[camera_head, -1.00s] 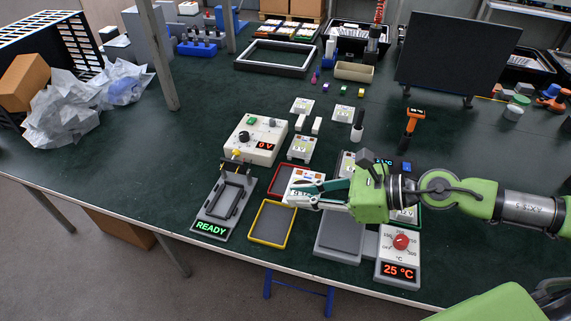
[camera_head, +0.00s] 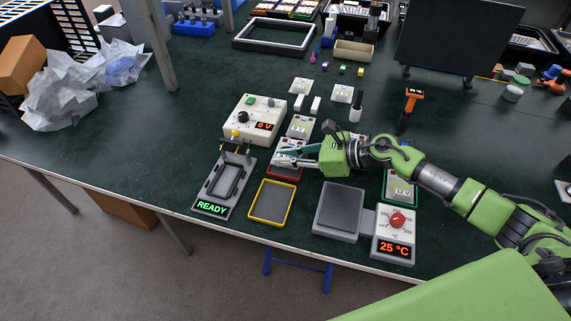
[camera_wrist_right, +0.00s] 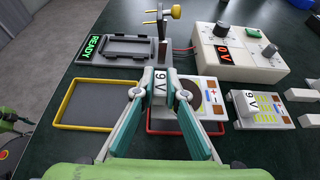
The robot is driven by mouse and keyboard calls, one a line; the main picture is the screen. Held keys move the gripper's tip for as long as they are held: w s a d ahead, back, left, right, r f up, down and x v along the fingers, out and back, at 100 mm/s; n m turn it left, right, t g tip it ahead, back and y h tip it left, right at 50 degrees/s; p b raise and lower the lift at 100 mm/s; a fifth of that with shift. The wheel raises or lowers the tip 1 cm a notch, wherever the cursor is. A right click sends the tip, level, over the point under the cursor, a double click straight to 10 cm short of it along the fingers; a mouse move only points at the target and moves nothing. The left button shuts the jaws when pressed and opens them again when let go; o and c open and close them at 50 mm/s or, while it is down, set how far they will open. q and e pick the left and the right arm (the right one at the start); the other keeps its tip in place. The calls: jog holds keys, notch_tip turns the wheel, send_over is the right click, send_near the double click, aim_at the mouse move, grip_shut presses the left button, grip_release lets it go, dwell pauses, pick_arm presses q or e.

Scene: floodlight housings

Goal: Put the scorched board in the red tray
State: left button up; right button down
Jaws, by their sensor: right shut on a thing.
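My right gripper (camera_head: 292,160) is shut on the scorched board (camera_wrist_right: 213,92), a pale board with a dark round patch and a white 9V block between the fingertips (camera_wrist_right: 160,80). The board is over the red tray (camera_head: 284,179), whose rim shows below it in the right wrist view (camera_wrist_right: 221,127). The fingers and board hide most of the tray. I cannot tell whether the board touches the tray floor. My left gripper is not in view.
The empty yellow tray (camera_head: 258,218) lies in front of the red one. The READY fixture (camera_head: 211,207) and 0 V supply (camera_head: 240,130) stand left. A grey plate (camera_head: 338,210) with a 25 °C control box (camera_head: 382,233) and a green tray (camera_head: 413,203) are right. Another board (camera_wrist_right: 264,122) lies close by.

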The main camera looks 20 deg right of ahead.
jog(key=shift+w+f, duration=0.25)
jog(key=shift+f, duration=0.05)
notch_tip(320, 180, down, 3)
jog(key=shift+r, duration=0.1)
jog(key=shift+f, duration=0.4)
jog(key=c, duration=2)
grip_release()
jog(key=shift+r, duration=0.1)
jog(key=shift+c, duration=0.2)
